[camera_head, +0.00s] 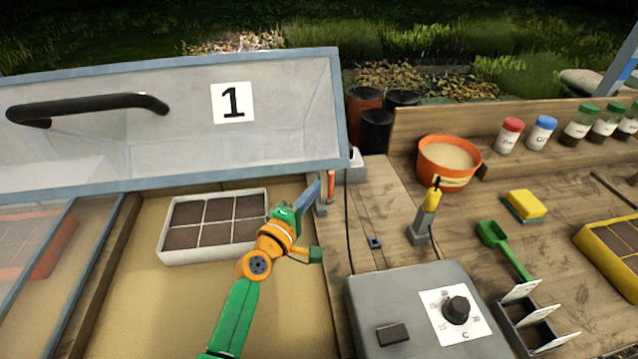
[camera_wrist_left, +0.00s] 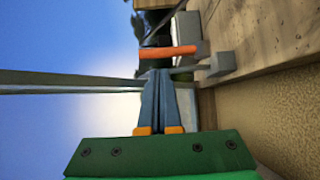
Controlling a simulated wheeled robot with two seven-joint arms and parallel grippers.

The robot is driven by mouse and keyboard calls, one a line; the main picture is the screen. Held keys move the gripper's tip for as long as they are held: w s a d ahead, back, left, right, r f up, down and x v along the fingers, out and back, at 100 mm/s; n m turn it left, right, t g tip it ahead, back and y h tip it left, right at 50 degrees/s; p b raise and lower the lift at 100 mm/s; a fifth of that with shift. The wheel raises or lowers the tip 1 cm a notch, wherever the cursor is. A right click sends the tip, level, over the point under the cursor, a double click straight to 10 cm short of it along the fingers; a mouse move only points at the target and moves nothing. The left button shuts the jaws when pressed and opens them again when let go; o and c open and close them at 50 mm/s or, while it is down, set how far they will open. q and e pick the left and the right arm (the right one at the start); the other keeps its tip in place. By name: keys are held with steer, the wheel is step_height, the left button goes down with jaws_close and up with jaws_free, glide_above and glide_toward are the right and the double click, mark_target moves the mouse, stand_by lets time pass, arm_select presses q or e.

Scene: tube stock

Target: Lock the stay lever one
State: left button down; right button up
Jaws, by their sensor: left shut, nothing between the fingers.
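The lid with the number 1 card (camera_head: 233,103) stands raised over the left box, with a black handle (camera_head: 88,104). A small orange-handled lever (camera_head: 331,186), which looks like the stay lever, is at the box's right edge beside the lid's lower right corner. Its orange handle (camera_wrist_left: 168,51) also shows in the left wrist view, just beyond my fingertips. My left gripper (camera_head: 314,190) is shut and empty, its blue-grey fingers close beside the lever. I cannot tell whether they touch it. In the left wrist view my fingertips (camera_wrist_left: 159,74) are together. My right gripper is in neither view.
A white seed tray (camera_head: 165,250) sits in the box below my left arm. The sand right of my wrist is bare.

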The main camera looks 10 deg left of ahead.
arm_select(q)
steer(key=shift+x, duration=1.6)
steer(key=shift+s+d+f, duration=0.1)
steer(key=shift+s+d, duration=0.05)
steer(key=shift+s, duration=0.25)
steer(key=shift+s+d+f, duration=0.1)
steer(key=shift+s, duration=0.3)
steer(key=shift+s+d+f+b, duration=0.15)
steer(key=shift+s+b, duration=0.15)
steer(key=shift+s, duration=0.1)
steer(key=shift+s+d+f+b, duration=0.3)
steer(key=shift+s+f, duration=0.2)
steer(key=shift+s, duration=0.15)
steer(key=shift+r, duration=0.1)
steer(key=v, duration=0.7)
steer(key=shift+p, duration=0.35)
